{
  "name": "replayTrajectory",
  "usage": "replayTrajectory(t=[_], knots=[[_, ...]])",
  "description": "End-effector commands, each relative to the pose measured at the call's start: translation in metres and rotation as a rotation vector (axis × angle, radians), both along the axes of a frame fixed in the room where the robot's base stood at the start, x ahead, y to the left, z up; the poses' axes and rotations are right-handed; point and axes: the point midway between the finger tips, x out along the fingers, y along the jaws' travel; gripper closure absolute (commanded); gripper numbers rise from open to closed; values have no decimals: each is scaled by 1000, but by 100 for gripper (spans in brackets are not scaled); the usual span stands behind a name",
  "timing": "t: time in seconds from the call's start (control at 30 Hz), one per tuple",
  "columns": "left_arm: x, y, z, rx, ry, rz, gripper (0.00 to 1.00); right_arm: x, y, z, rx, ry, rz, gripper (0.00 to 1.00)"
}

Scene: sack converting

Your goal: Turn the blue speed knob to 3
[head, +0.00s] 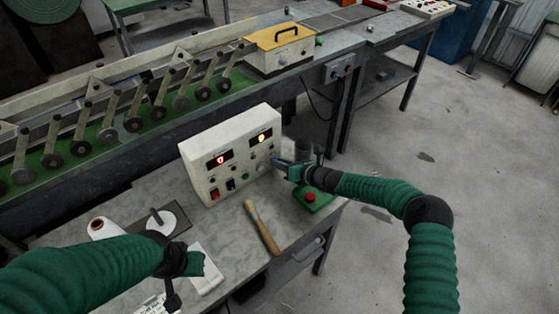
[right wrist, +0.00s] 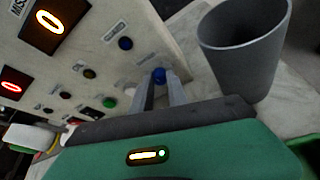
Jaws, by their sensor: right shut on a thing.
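The cream control box (head: 235,150) stands on the grey bench. It has a red display (head: 220,159) and an amber display (head: 262,135), each seeming to read 0. My right gripper (head: 276,161) reaches the lower right of its front panel. In the right wrist view, my right gripper (right wrist: 160,86) is shut on a blue knob (right wrist: 159,75), its fingers on either side. Another blue knob (right wrist: 125,43) sits apart on the panel. The knob labels and pointer are too small to read. My left gripper (head: 180,272) hangs over the near left bench, its jaws unclear.
A grey cup (right wrist: 243,45) stands close beside my right gripper. A green box with a red button (head: 311,198) sits by the bench's right edge. A wooden-handled tool (head: 262,228) lies in front of the control box. A white spool (head: 104,229) stands at left.

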Motion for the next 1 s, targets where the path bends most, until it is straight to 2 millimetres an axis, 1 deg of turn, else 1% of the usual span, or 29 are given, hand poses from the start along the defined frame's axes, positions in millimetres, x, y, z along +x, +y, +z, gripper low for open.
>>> replayTrajectory(t=[0.03, 0.53, 0.57, 0.7, 0.73, 1.0], knots=[[0, 0, 2, 0, 0, 0, 100, 1, -3, 0, 7, 8, -5, 100], [0, 0, 3, 0, 0, 0, 100, 1, -3, -1, 27, 23, -5, 100], [0, 0, 3, 0, 0, 0, 100, 1, -3, -1, 27, 23, -6, 80], [0, 0, 3, 0, 0, 0, 100, 1, -3, -1, 28, 23, -4, 61], [0, 0, 3, 0, 0, 0, 100, 1, -3, -1, 28, 22, -4, 59], [0, 0, 3, 0, 0, 0, 100, 0, -2, 0, 29, 22, -2, 59]])
